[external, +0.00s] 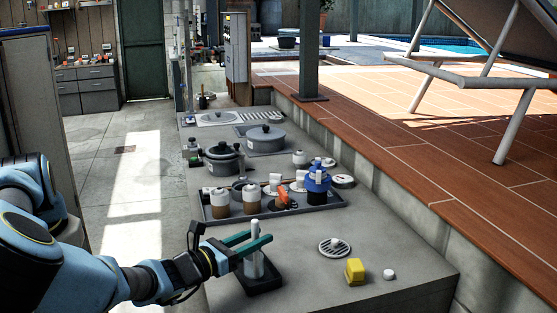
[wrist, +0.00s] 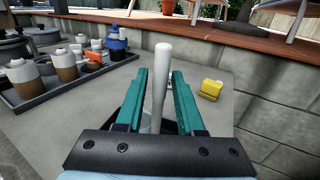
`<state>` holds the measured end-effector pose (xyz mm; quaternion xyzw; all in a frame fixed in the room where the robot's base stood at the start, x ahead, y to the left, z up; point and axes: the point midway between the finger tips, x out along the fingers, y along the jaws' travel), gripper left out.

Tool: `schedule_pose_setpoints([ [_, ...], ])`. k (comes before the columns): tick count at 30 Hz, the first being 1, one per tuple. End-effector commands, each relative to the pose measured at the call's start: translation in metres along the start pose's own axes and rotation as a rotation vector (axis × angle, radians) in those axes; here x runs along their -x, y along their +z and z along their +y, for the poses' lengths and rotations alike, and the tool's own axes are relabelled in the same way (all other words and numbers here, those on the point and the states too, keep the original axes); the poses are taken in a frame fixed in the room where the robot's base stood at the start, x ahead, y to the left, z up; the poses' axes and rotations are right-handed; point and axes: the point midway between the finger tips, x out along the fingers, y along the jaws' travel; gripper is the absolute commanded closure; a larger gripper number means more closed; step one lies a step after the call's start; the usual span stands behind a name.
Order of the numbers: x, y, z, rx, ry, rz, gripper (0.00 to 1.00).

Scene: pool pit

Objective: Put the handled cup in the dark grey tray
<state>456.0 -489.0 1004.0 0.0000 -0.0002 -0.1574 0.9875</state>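My gripper (external: 257,240) has two teal fingers, spread open around an upright pale post; the wrist view shows the gripper (wrist: 159,75) with gaps on both sides of the post (wrist: 160,85). The post stands in a small dark tray-like base (external: 262,285), partly hidden by the fingers in the wrist view. A larger dark grey tray (external: 222,216) lies behind, holding several containers; it also shows in the wrist view (wrist: 45,98). A blue-and-black vessel (external: 317,185) stands at its right end. I cannot tell for certain which object is the handled cup.
A yellow block-like object (external: 355,270), a small white piece (external: 388,274) and a round drain-like disc (external: 334,247) lie right of my gripper. Grey pots (external: 222,160) stand beyond the larger tray. A raised brick ledge (external: 390,170) borders the counter on the right.

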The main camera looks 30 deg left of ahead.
Motion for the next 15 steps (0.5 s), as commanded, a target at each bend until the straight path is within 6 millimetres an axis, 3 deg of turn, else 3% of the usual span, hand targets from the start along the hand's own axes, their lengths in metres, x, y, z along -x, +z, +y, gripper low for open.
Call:
schedule_pose_setpoints([
  [3,0.0,0.0002,0.0,0.0,0.0,0.0,0.5],
  [12,0.0,0.0048,0.0001,0.001,0.0,0.0,0.5],
  [15,0.0095,0.0017,-0.0006,0.003,-0.002,0.001,0.5],
])
